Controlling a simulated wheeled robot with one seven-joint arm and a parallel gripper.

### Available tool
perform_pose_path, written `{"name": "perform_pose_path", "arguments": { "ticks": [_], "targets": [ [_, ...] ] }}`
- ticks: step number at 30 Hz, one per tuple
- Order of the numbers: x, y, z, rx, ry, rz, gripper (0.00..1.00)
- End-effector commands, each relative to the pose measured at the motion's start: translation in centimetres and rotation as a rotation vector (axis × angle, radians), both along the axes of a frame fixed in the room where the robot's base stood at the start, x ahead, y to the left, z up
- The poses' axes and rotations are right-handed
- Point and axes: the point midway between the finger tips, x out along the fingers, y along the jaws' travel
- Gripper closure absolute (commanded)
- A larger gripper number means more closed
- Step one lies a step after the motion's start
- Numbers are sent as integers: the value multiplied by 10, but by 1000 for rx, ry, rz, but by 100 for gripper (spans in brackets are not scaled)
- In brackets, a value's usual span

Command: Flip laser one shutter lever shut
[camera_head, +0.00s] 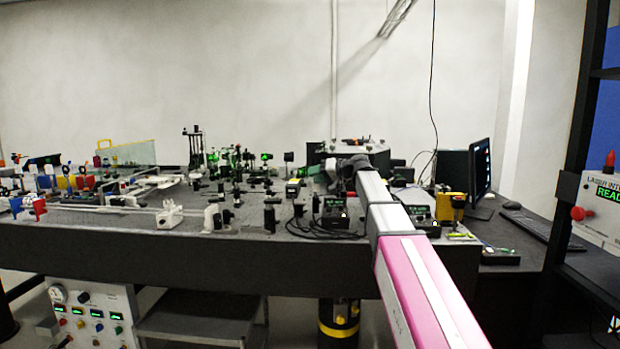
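My arm reaches from the lower right over the optical table (150,250). Its far end, with my gripper (335,170), is a small dark shape above the right half of the table. I cannot make out the fingers or anything between them. I cannot pick out the laser one shutter lever; it is too small or hidden behind my arm. Several small boxes and mounts stand close to the arm's end, including a dark box with a green display (334,212).
Optics mounts crowd the table, with black cables (318,230) near its front edge. A yellow device (447,207) stands right of my arm. A monitor (479,170) is farther right. A laser interlock box (600,205) hangs on a black rack. A control panel (92,312) sits below the table.

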Motion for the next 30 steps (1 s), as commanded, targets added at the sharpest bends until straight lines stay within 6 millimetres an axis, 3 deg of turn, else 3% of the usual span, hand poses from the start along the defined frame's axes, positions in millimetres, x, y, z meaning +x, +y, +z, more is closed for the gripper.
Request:
{"name": "perform_pose_path", "arguments": {
  "ticks": [6,17,21,30],
  "targets": [
    [8,20,-5,0,0,0,60],
    [9,24,-7,0,0,0,60],
    [9,24,-7,0,0,0,100],
    [9,24,-6,-14,0,0,100]
  ]
}}
